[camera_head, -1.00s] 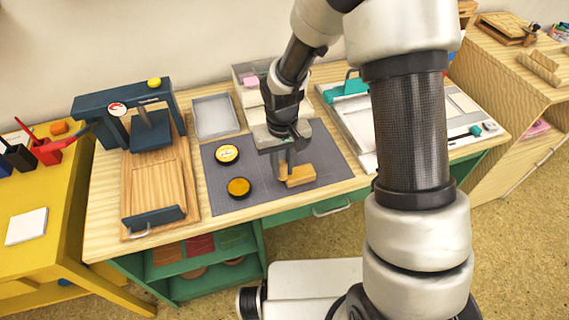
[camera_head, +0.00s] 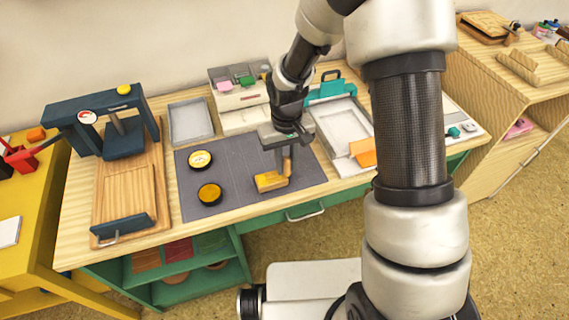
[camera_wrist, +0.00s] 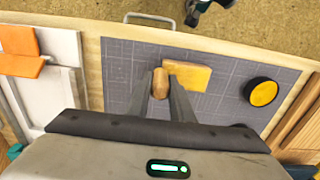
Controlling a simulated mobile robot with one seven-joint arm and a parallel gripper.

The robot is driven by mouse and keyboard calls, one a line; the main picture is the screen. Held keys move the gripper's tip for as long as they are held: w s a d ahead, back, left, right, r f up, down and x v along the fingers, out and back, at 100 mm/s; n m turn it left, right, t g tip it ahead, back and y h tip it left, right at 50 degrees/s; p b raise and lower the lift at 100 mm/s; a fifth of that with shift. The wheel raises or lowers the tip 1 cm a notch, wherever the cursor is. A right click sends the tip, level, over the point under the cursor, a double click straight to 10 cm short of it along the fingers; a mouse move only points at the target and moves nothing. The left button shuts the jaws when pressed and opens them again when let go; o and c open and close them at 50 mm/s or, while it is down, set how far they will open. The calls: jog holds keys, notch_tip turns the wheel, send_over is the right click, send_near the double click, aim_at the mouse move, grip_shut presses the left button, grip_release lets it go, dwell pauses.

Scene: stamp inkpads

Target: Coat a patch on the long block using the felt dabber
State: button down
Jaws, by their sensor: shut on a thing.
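The long block (camera_head: 268,182) lies flat on the grey mat, and its left part looks yellowish. It also shows in the wrist view (camera_wrist: 197,77). My gripper (camera_wrist: 163,88) is shut on a small wooden piece, which looks like the felt dabber (camera_wrist: 160,83), held upright between the fingers. In the head view the dabber (camera_head: 287,165) is at the right end of the block; I cannot tell whether it touches. The dabber's lower face is hidden. A round black pad with an amber top (camera_head: 209,194) sits left of the block; the wrist view shows it too (camera_wrist: 262,92).
A second round tin with a yellow, pale-labelled top (camera_head: 200,159) stands behind the amber pad. The mat (camera_head: 235,160) is clear between. A blue press (camera_head: 122,130) stands left, a grey tray (camera_head: 190,121) behind, and a white-bedded unit with an orange flap (camera_head: 363,152) right.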

aim_at(287, 157)
jog(key=shift+r+p, duration=2.65)
jog(key=shift+r, duration=1.4)
jog(key=shift+f, duration=0.1)
